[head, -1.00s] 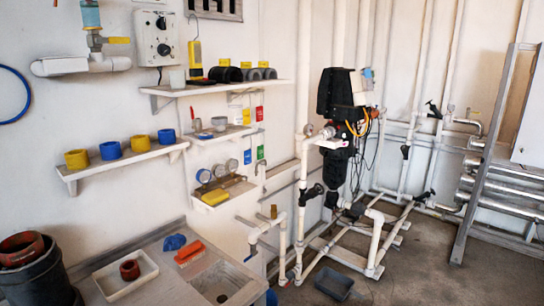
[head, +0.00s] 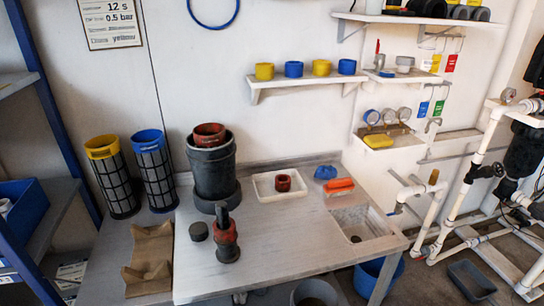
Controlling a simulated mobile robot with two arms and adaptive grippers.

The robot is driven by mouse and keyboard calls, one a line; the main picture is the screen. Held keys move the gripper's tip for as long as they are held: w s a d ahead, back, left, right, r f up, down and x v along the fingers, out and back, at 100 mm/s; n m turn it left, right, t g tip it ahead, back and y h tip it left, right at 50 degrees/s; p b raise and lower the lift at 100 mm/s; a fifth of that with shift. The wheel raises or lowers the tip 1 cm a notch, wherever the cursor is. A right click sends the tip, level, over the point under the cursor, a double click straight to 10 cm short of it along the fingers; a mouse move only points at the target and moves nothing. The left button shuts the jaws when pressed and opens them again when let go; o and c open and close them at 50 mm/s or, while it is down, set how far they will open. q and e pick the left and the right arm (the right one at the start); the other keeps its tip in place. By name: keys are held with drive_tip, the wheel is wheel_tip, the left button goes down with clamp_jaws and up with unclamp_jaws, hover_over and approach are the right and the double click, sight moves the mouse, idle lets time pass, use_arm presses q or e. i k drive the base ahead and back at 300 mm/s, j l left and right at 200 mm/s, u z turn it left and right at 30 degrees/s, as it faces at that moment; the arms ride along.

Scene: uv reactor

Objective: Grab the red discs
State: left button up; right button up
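No plainly separate flat red disc shows. A red ring-shaped piece (head: 283,183) lies in a white tray (head: 262,193) on the workbench. Another red ring-shaped piece (head: 209,131) sits at the top of a large dark cylinder (head: 212,172) at the bench's back. A red and dark upright part (head: 226,240) stands near the bench's front, beside a small dark round piece (head: 198,231). Neither of my grippers is in view.
The workbench (head: 290,240) has clear room right of the upright part. A sink (head: 357,228) is at its right end. Yellow-topped (head: 111,178) and blue-topped (head: 154,170) mesh cylinders stand left, near a brown cradle (head: 149,255). Blue shelving (head: 50,110) edges the left; white pipes (head: 465,180) the right.

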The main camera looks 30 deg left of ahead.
sight(227, 236)
drive_tip(key=u, duration=1.35)
drive_tip(key=j+z, duration=0.2)
drive_tip(key=j, duration=0.35)
drive_tip(key=j+z, duration=0.2)
drive_tip(key=j, duration=0.35)
drive_tip(key=k+j+z, duration=0.25)
drive_tip(key=j, duration=0.3)
drive_tip(key=i, duration=0.1)
